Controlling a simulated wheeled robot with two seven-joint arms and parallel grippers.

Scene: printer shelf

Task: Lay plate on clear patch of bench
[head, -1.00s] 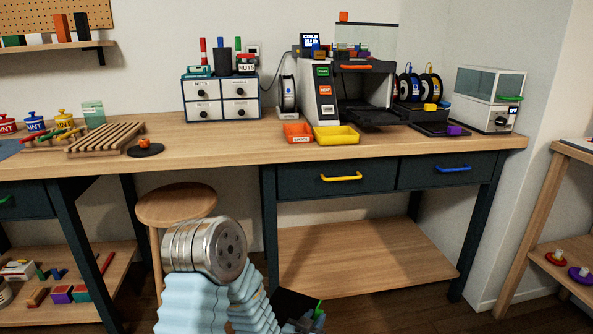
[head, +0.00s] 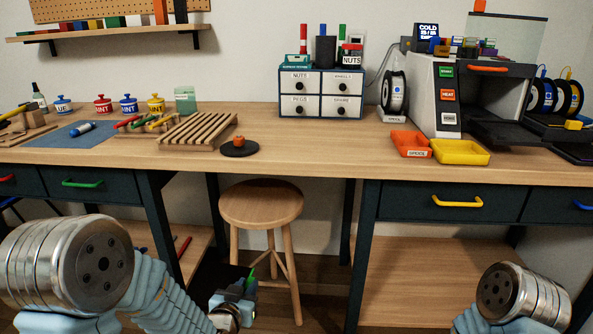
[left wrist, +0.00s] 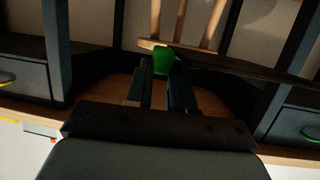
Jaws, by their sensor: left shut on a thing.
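My left gripper (head: 243,289) is low in front of the bench, below the bench top and in front of the stool. It is shut on the green tab (head: 252,273) of a thin black plate (head: 218,276), which shows partly beside and behind the gripper. In the left wrist view the green tab (left wrist: 163,60) sits between the fingertips. The wooden bench (head: 330,150) has a bare patch of top between the round black disc and the orange bin. My right gripper is out of view; only part of that arm shows at lower right.
A wooden stool (head: 262,204) stands behind my left gripper. On the bench are a slatted rack (head: 197,132), a black disc (head: 240,149) with a small orange thing, a drawer cabinet (head: 321,93), an orange bin (head: 410,144), a yellow bin (head: 460,152) and the printer (head: 434,96).

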